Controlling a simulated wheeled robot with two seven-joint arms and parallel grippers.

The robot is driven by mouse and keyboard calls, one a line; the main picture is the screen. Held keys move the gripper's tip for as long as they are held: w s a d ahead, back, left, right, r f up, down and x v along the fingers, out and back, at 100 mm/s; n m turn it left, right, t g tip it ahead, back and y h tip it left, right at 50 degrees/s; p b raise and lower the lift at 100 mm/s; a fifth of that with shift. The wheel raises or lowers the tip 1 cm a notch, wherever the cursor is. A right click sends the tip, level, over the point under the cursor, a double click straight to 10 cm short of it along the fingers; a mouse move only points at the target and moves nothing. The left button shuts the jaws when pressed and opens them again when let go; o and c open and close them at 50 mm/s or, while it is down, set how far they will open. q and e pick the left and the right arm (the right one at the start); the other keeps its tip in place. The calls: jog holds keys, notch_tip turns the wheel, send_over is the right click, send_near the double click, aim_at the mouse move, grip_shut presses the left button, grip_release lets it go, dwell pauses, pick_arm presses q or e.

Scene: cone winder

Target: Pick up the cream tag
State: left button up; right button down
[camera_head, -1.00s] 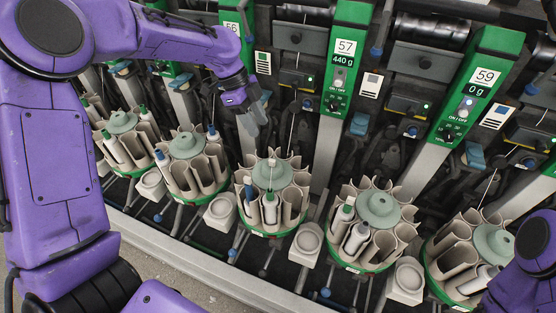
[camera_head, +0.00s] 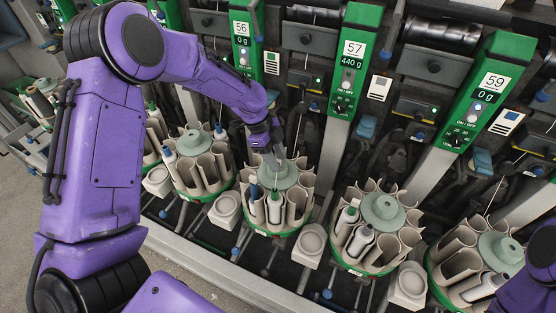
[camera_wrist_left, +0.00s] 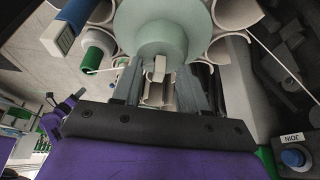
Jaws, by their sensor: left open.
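The cream tag (camera_wrist_left: 159,68) is a small pale block at the near edge of the round grey-green disc (camera_wrist_left: 160,28) on top of a carousel, in the left wrist view. My left gripper (camera_wrist_left: 160,88) is open, with one finger on each side of the tag and a gap showing around it. In the head view the left gripper (camera_head: 273,157) points down at the carousel (camera_head: 297,205) below panel 57, and I cannot make out the tag clearly there. My right gripper is out of view; only part of that arm shows at bottom right.
Blue-topped and green-topped tubes (camera_head: 274,208) stand in the carousel's pockets close to the gripper. Similar carousels stand on both sides, with one at the right (camera_head: 381,212). Green panels (camera_head: 350,55) and slanted grey posts rise behind. A thin white thread (camera_wrist_left: 268,55) crosses at right.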

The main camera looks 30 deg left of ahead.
pick_arm(q)
grip_shut()
jog(key=shift+r, duration=0.55)
jog(key=r, duration=0.1)
jog(key=s+r+b, duration=0.1)
jog(key=r, duration=0.1)
jog(key=s+r, duration=0.1)
jog(key=shift+s+a+r, duration=0.1)
jog(key=shift+r, duration=0.25)
jog(key=s+a+r+p, duration=0.1)
jog(key=s+r+p, duration=0.9)
jog(key=s, duration=0.1)
jog(key=shift+s+a+r, duration=0.2)
jog(key=shift+s+a, duration=0.1)
jog(key=shift+s, duration=0.1)
